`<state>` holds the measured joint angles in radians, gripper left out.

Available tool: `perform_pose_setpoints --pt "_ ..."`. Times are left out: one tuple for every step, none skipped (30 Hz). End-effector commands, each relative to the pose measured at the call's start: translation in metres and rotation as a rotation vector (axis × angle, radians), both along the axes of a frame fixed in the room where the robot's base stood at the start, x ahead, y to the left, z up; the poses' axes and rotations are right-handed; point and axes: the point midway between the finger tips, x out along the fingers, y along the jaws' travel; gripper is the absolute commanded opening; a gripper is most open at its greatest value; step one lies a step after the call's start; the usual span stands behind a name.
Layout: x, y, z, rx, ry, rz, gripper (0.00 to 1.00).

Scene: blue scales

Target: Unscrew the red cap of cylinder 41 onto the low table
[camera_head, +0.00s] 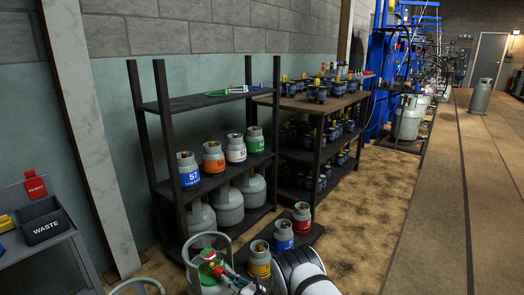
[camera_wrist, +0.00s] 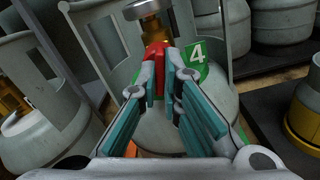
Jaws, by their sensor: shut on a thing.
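Cylinder 41 is the grey gas cylinder (camera_wrist: 165,128) with an open collar and a green label (camera_wrist: 197,54), on which only a "4" shows. In the head view this cylinder (camera_head: 192,268) stands at the bottom centre. Its red cap (camera_wrist: 157,58) sits at the brass valve (camera_wrist: 149,28), inside the collar opening. My gripper (camera_wrist: 166,72) has its teal-padded fingers closed on the red cap. In the head view my gripper (camera_head: 218,268) reaches to the cylinder from the lower right. I cannot tell how far the cap is turned.
A grey table (camera_head: 45,252) with a black WASTE bin (camera_head: 42,221) stands at far left. A dark shelf (camera_head: 205,102) with several labelled cylinders is behind. Yellow (camera_head: 259,262), blue (camera_head: 283,236) and red (camera_head: 301,218) banded cylinders stand to the right. Another cylinder (camera_wrist: 45,120) is close on the left.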

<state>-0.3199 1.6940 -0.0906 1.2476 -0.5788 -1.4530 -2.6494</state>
Motion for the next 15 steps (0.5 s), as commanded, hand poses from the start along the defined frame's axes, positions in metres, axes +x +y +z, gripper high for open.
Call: perform_pose_setpoints --pt "-0.0013 0.0013 -0.0011 -0.037 -0.043 0.004 0.0" --pt "-0.0012 0.0006 -0.0015 -0.062 -0.072 0.002 0.0" --pt "-0.0014 0.001 -0.0012 -0.09 -0.11 0.004 0.0" --pt "-0.0014 0.0007 -0.0012 -0.109 -0.134 0.003 0.0" --pt "-0.0011 0.0003 -0.001 -0.124 -0.155 0.002 0.0" --pt "-0.001 0.0 -0.0009 -0.139 -0.174 0.002 0.0" --pt "-0.0008 -0.0003 -0.0008 -0.146 -0.183 0.002 0.0" --pt "-0.0006 -0.0004 -0.0008 -0.151 -0.188 0.001 0.0" --pt "-0.0005 -0.0006 -0.0006 -0.151 -0.19 0.0 0.0" --pt "-0.0004 -0.0007 -0.0007 -0.151 -0.189 0.0 0.0" --pt "-0.0004 -0.0009 -0.0006 -0.15 -0.189 0.0 0.0" --pt "-0.0004 -0.0009 -0.0006 -0.15 -0.189 0.0 0.0" --pt "-0.0004 -0.0009 -0.0006 -0.149 -0.188 0.0 0.0" --pt "-0.0004 -0.0009 -0.0006 -0.149 -0.188 0.0 0.0" --pt "-0.0005 -0.0008 -0.0008 -0.154 -0.193 -0.001 0.0"
